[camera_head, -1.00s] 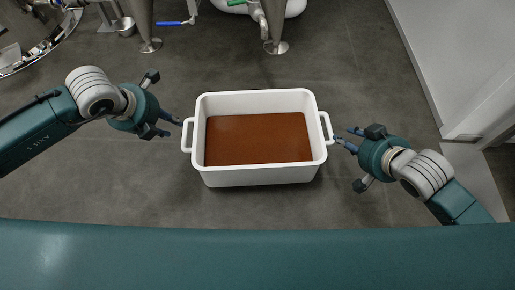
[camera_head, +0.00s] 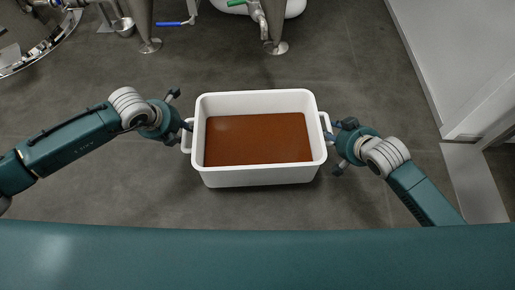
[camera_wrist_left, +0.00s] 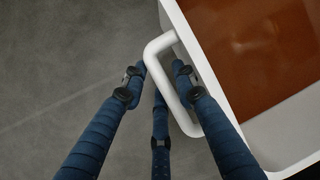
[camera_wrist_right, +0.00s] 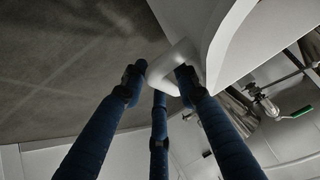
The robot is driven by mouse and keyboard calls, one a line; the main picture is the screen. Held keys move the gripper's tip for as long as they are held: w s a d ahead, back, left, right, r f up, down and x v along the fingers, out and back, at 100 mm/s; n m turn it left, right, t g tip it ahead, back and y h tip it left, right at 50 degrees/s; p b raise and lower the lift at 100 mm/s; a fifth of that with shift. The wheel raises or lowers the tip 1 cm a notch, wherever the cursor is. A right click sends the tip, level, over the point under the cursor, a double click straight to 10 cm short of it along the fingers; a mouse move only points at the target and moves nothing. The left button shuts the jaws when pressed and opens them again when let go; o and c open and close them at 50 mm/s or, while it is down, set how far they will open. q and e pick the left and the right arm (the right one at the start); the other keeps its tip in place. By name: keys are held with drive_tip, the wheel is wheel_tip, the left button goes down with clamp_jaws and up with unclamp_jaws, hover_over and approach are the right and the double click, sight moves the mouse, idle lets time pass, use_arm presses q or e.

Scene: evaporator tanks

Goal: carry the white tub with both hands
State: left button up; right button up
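The white tub (camera_head: 258,178) is a rectangular tub with brown contents, in the middle of the head view, with a handle on each short side. My left gripper (camera_head: 186,127) is at its left handle. In the left wrist view the open fingers (camera_wrist_left: 158,78) stand on both sides of the white handle (camera_wrist_left: 152,48), with a gap to it. My right gripper (camera_head: 332,130) is at the right handle. In the right wrist view its fingers (camera_wrist_right: 160,75) are apart around the white handle (camera_wrist_right: 172,62); contact is unclear.
Metal tank legs (camera_head: 276,47) and a valve with a green handle (camera_head: 237,3) are at the top of the head view. A white wall (camera_head: 465,60) stands at the right. The grey floor around the tub is clear.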

use_arm(q)
drive_tip(key=shift+c, duration=0.3)
use_arm(e)
drive_tip(key=shift+c, duration=0.2)
use_arm(q)
clamp_jaws()
use_arm(e)
clamp_jaws()
use_arm(q)
drive_tip(key=shift+w+d+r, duration=0.1)
drive_tip(key=shift+w+r, duration=0.15)
drive_tip(key=shift+r, duration=0.05)
use_arm(e)
drive_tip(key=shift+w+r, duration=0.2)
drive_tip(key=shift+r, duration=0.15)
